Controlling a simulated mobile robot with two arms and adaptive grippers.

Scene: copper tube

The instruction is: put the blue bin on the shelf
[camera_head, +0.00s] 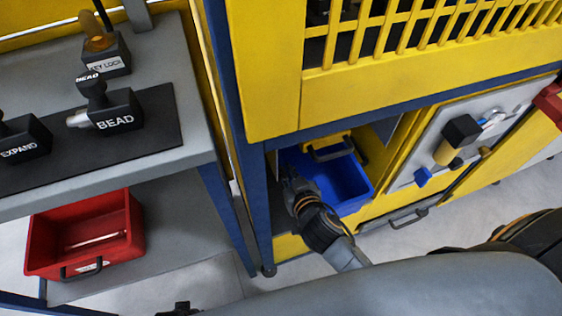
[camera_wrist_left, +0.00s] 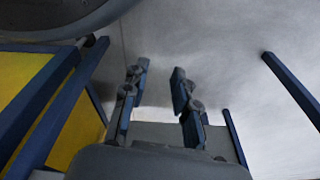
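The blue bin (camera_head: 347,182) sits in the low opening of the yellow machine in the head view. My right gripper (camera_head: 290,176) is at the bin's left side, and its fingers are too small and dark to tell whether they grip the wall. The arm hides part of the bin's near left side. A grey lower shelf (camera_head: 185,235) runs under the workbench at left. My left gripper (camera_wrist_left: 157,80) has its fingers apart with nothing between them in the left wrist view.
A red bin (camera_head: 85,240) stands on the lower shelf, with bare shelf to its right. The workbench top (camera_head: 165,60) carries black labelled tools. A blue post (camera_head: 255,190) stands between shelf and opening. Yellow machine panels (camera_head: 270,70) overhang the opening.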

